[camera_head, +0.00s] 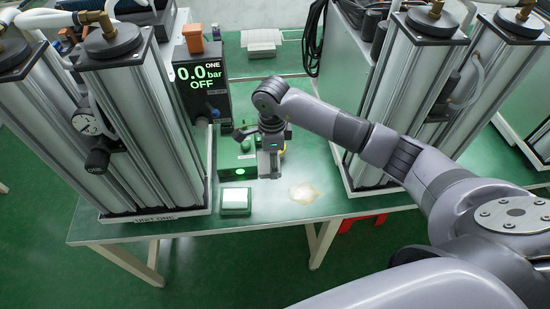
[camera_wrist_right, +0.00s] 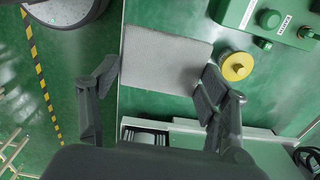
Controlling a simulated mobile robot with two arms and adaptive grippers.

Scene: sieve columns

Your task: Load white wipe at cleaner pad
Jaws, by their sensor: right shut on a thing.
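My right gripper (camera_head: 270,170) is over the green bench, beside a green box. In the right wrist view my right gripper (camera_wrist_right: 160,74) has its two fingers on either side of a flat, pale grey-white square, the white wipe (camera_wrist_right: 165,58), and is shut on it. In the head view I cannot make out the wipe clearly at the gripper. A small green block with a pale top (camera_head: 235,201), possibly the cleaner pad, sits at the bench's front, left of and below the gripper. My left gripper is not in view.
A green control box (camera_head: 232,162) and a black display unit reading 0.0 bar OFF (camera_head: 203,85) stand left of the gripper. Tall metal columns (camera_head: 135,120) flank the bench on both sides. A pale yellowish patch (camera_head: 304,193) lies on the bench. A white stack (camera_head: 262,40) is at the back.

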